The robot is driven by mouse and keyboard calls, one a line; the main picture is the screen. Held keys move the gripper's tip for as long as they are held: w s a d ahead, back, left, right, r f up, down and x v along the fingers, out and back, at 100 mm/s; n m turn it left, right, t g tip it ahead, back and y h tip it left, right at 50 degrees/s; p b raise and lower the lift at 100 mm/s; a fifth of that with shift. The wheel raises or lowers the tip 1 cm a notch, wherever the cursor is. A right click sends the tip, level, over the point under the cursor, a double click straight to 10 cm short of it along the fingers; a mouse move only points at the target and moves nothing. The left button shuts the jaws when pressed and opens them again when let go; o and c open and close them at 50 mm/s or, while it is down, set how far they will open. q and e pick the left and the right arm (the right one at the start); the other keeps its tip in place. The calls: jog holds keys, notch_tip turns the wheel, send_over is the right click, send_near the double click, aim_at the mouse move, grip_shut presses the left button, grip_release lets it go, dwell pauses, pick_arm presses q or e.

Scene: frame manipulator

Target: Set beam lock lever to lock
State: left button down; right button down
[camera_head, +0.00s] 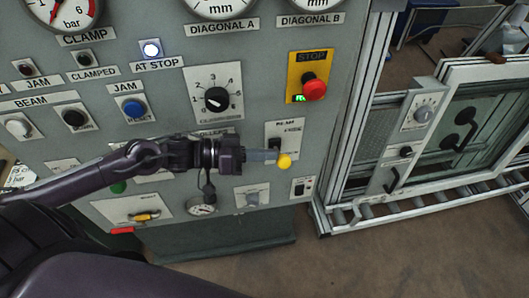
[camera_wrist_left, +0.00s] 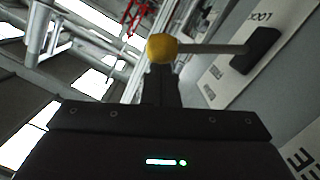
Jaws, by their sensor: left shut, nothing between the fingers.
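The beam lock lever has a yellow ball knob (camera_head: 284,161), seen just right of my left gripper's fingertips in the head view. Its small plate (camera_head: 293,127) carries a BEAM label at the top. In the left wrist view the yellow knob (camera_wrist_left: 162,47) sits on a thin rod running right to a black base (camera_wrist_left: 258,50). A LOCK label (camera_wrist_left: 262,16) is beside that base. My left gripper (camera_head: 272,156) is shut and empty, with its tips (camera_wrist_left: 161,75) at the knob; whether they touch it I cannot tell. My right gripper is not in view.
The grey panel holds a rotary selector (camera_head: 215,99), a red stop button (camera_head: 314,88), a blue button (camera_head: 134,108) and a yellow-handled lever (camera_head: 145,217). An aluminium frame post (camera_head: 350,110) stands right of the panel. A glazed door frame and roller rail lie beyond it.

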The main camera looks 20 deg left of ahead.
pick_arm(q)
jog(key=shift+f, duration=0.1)
jog(key=shift+s+d+f+m, duration=0.15)
jog(key=shift+s+m, duration=0.05)
jog(key=shift+m, duration=0.1)
